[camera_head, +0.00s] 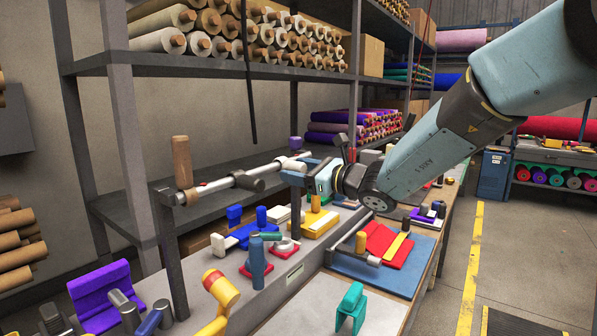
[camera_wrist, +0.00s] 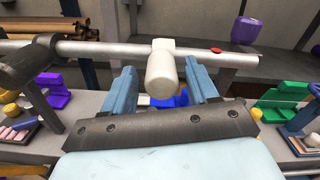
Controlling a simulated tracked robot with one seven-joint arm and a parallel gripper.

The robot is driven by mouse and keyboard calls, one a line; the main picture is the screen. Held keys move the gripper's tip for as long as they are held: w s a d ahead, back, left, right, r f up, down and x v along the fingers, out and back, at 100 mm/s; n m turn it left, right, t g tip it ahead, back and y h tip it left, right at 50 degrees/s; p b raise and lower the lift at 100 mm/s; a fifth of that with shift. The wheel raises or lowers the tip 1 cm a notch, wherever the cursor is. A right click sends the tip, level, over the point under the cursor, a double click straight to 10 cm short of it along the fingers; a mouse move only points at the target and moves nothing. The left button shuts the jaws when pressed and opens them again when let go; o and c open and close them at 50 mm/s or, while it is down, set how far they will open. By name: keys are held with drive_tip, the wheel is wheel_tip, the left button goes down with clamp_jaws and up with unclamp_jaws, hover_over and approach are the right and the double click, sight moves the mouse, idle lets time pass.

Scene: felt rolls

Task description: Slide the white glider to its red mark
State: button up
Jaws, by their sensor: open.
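The white glider (camera_wrist: 161,76) sits on a pale horizontal rod (camera_wrist: 105,49), its rounded knob pointing toward my wrist camera. My gripper (camera_wrist: 160,68) is open, with one blue finger on each side of the knob and visible gaps on both sides. The red mark (camera_wrist: 216,50) is a small spot on the rod, to the right of the glider and apart from it. In the head view, my gripper (camera_head: 300,172) is at the right part of the rod (camera_head: 220,182), and the glider (camera_head: 291,164) is partly hidden behind its fingers.
A dark clamp (camera_wrist: 30,62) holds the rod left of the glider. A brown upright handle (camera_head: 182,160) stands at the rod's left end. A purple knob (camera_wrist: 247,28) is behind the rod at right. Several coloured fixtures, including a blue post (camera_head: 256,262), crowd the bench below.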

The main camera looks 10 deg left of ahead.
drive_tip(key=shift+w+a, duration=0.2)
drive_tip(key=shift+a, duration=0.25)
clamp_jaws()
idle(0.3)
